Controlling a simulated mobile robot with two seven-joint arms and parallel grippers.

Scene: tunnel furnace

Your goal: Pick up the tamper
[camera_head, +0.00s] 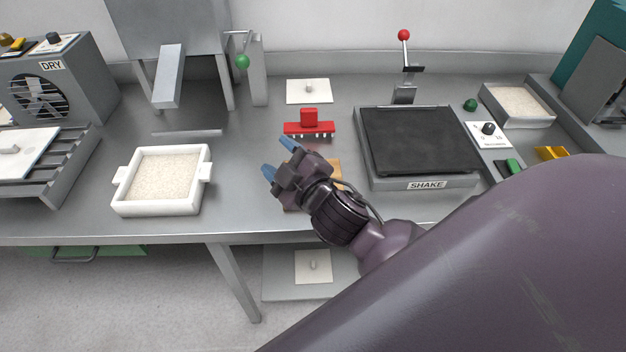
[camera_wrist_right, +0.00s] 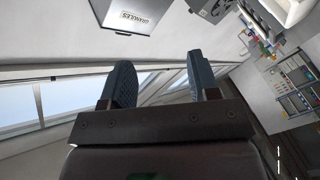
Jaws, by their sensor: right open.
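No label marks the tamper. A red block with a raised red handle and white pins along its lower edge (camera_head: 309,129) sits on the grey bench. A white square plate with a small knob (camera_head: 308,91) lies behind it. A tan wooden piece (camera_head: 334,168) is mostly hidden behind my right gripper. My right gripper (camera_head: 278,158) is open and empty, its blue fingertips pointing left, in front of and left of the red block. Its two fingers stand apart in the right wrist view (camera_wrist_right: 158,86), with nothing between them. My left gripper is out of view.
A white granule tray (camera_head: 120,196) stands left of my gripper. The black-topped shaker (camera_head: 420,142) is to the right. The dryer (camera_head: 62,80) and a hopper (camera_head: 160,30) stand at the back left. Bare bench lies between tray and gripper.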

